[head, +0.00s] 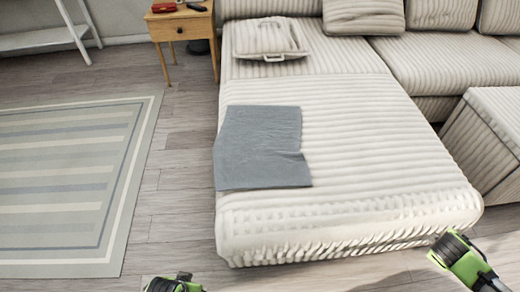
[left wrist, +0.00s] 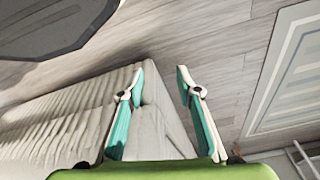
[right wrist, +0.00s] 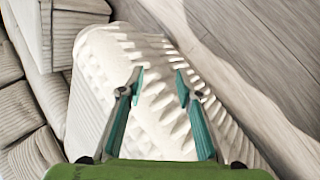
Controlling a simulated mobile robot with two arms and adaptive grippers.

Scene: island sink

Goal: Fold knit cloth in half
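The knit cloth (head: 258,147) is blue-grey and lies spread on the left part of the ribbed cream chaise (head: 370,140) in the head view. Its right edge has a small notch or crease, and its left edge is close to the chaise's left side. In the left wrist view, my left gripper (left wrist: 160,78) is open and empty near the chaise. In the right wrist view, my right gripper (right wrist: 160,80) is open and empty, with the chaise's front end behind it. Both grippers are apart from the cloth. The cloth does not show in either wrist view.
A cushion or folded item with a handle (head: 268,40) sits at the chaise's back. A wooden side table (head: 181,28) stands behind left. A striped rug (head: 65,180) lies on the floor at left. A ribbed ottoman (head: 487,130) stands at right.

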